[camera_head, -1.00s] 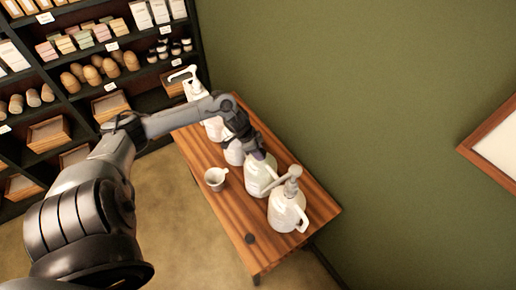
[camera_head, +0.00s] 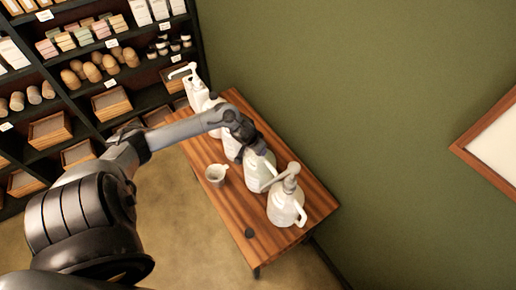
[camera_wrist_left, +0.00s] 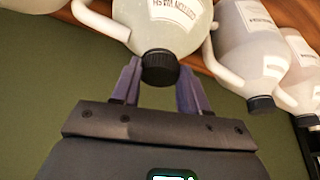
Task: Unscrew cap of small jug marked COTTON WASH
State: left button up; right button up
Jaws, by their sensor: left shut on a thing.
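The small white jug marked COTTON WASH (camera_wrist_left: 170,25) fills the top middle of the left wrist view, its label upside down there. Its black ribbed cap (camera_wrist_left: 160,67) sits at its neck, between the two purple fingers of my left gripper (camera_wrist_left: 158,88), which is shut on it. In the head view my left gripper (camera_head: 258,150) reaches over the row of jugs, at the top of a white jug (camera_head: 259,174). That jug's cap is hidden there by the gripper. My right gripper is in neither view.
The wooden table (camera_head: 240,206) holds a pump jug (camera_head: 284,208) just in front, more white jugs (camera_head: 230,146) behind, and a tall pump bottle (camera_head: 195,91). A grey cup (camera_head: 215,174) and a dark round cap (camera_head: 249,233) lie on the bare left side. A green wall stands right.

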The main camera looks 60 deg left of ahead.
pick_arm(q)
jog(key=shift+a+n+y, duration=0.1)
jog(key=shift+n+y, duration=0.2)
jog(key=shift+n, duration=0.5)
jog(key=shift+r, duration=0.4)
jog(key=shift+a+r, duration=0.1)
jog(key=shift+r, duration=2.55)
